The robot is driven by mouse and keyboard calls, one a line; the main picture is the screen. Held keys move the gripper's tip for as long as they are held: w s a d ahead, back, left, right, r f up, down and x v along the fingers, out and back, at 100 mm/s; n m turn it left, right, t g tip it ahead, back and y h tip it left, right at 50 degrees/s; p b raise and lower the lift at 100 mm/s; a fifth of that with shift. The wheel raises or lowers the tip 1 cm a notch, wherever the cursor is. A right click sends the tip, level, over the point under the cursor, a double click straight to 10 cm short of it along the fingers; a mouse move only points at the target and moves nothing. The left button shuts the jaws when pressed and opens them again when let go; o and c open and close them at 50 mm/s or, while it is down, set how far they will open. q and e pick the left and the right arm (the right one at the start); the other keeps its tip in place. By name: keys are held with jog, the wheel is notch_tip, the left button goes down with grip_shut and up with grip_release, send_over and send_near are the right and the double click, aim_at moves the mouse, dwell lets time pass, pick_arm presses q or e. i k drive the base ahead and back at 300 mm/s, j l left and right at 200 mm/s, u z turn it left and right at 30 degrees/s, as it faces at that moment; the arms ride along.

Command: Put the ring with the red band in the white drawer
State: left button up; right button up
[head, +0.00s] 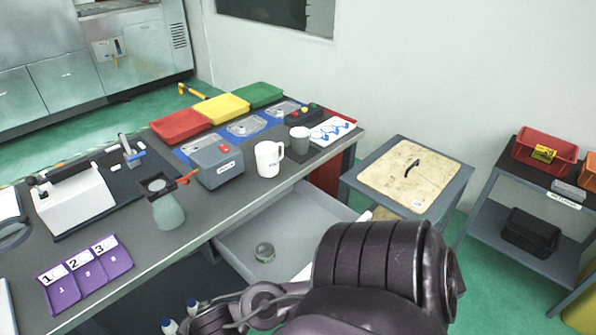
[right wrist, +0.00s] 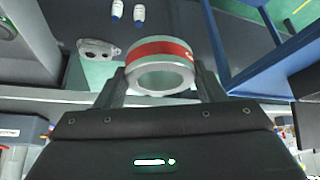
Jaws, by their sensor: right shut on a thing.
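The ring (right wrist: 160,49), pale metal with a red band around it, is in the right wrist view. My right gripper (right wrist: 160,82) is shut on it, with one finger on each side. In the head view my dark right arm fills the lower middle, and I cannot make out the ring or the gripper's fingertips. The white drawer (head: 302,222) is pulled out below the table's front edge, and my arm hides its near right part. My left gripper is not in view.
A side table (head: 410,174) stands right of the drawer. Blue-capped bottles (head: 192,307) stand low, left of my arm.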

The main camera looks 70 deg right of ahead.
aim_at(307, 230)
jog(key=l+z, duration=0.15)
jog(key=l, duration=2.75)
jog(key=k, duration=0.05)
